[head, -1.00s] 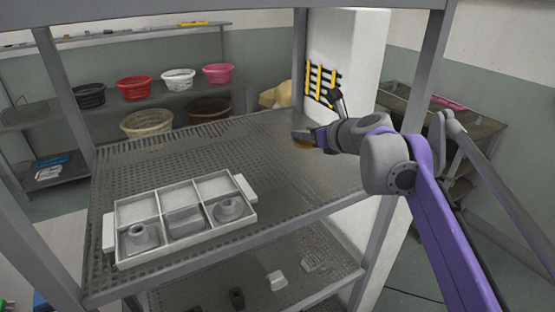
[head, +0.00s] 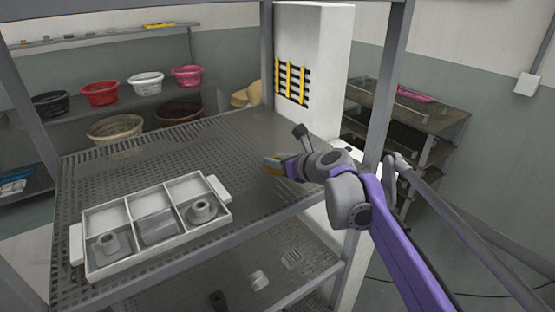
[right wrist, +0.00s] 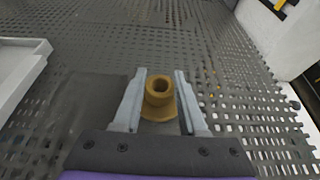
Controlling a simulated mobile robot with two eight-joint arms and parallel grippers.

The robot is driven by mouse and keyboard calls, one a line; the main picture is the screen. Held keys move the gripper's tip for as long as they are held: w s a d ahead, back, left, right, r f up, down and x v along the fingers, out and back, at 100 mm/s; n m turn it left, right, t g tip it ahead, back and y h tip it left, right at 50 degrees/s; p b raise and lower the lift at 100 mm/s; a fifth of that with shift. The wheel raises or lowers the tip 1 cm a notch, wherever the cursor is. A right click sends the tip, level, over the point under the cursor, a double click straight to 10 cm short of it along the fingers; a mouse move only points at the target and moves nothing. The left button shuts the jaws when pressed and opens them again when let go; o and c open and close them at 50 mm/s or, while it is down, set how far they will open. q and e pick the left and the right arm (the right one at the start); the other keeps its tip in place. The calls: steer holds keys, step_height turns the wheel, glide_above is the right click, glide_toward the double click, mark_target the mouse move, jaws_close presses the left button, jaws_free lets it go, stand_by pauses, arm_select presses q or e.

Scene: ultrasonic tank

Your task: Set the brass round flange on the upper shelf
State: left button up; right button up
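The brass round flange (right wrist: 160,93) sits between the two fingers of my right gripper (right wrist: 161,84) in the right wrist view. The fingers lie close against its sides, and its round opening faces the camera. In the head view my right gripper (head: 274,165) is over the right part of the perforated upper shelf (head: 235,135), with a bit of brass at its tips. I cannot tell whether the flange touches the shelf. My left gripper is not in view.
A white divided tray (head: 155,262) with grey parts stands on the shelf's left front; its edge shows in the right wrist view (right wrist: 22,75). Shelf posts rise at the back (head: 268,55) and right (head: 388,90). Free shelf surface lies behind the tray. A lower shelf (head: 240,265) holds small parts.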

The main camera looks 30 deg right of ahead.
steer(key=o, duration=0.5)
steer(key=shift+c, duration=0.2)
steer(key=shift+r, duration=0.2)
steer(key=v, duration=1.2)
